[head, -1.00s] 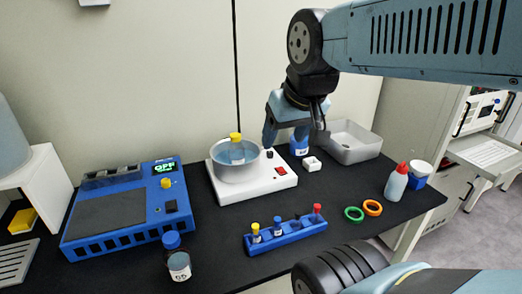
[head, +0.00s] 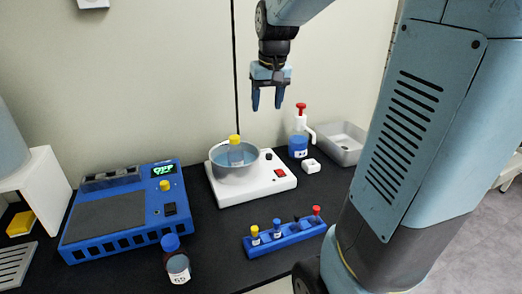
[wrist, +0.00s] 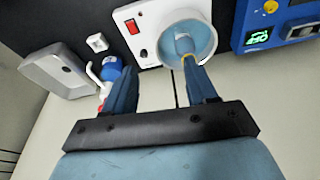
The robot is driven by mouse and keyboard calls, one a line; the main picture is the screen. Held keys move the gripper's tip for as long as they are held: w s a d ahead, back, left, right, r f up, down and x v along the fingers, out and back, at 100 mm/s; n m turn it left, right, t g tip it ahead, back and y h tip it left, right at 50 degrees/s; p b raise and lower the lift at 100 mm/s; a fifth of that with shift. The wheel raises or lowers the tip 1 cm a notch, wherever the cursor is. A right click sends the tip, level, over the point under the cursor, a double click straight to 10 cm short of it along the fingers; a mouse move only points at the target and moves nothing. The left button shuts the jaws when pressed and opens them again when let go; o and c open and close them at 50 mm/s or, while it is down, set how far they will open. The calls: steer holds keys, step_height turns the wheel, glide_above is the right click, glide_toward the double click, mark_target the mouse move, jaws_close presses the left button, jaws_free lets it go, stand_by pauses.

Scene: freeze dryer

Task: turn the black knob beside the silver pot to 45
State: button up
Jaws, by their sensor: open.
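The silver pot (head: 232,171) sits on a white hot plate base (head: 255,189), with water and a yellow-capped bottle (head: 236,152) in it. The small black knob (head: 269,155) is on the base, just right of the pot; in the wrist view it shows as a dark spot (wrist: 144,53) between the pot (wrist: 207,30) and a red switch. Its setting is too small to read. My gripper (head: 267,104) is open and empty, fingers pointing down, above and apart from the knob. In the wrist view its fingers (wrist: 158,72) spread below the knob.
A blue device (head: 130,211) with a green display stands left. A red-topped pump bottle (head: 299,141), a small white block (head: 311,165) and a grey tray (head: 343,137) are right of the base. A blue vial rack (head: 285,236) is in front. Black table is free between.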

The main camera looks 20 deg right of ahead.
steer(key=w+d+f+g, duration=0.1)
steer(key=w+d+f, duration=0.35)
steer(key=w, duration=0.55)
steer(key=m+g, duration=0.1)
steer(key=g, duration=0.1)
glide_toward(269, 154)
step_height(269, 154, down, 9)
steer(key=shift+w+d+r, duration=0.1)
steer(key=shift+w+d, duration=0.05)
steer(key=c, duration=1.1)
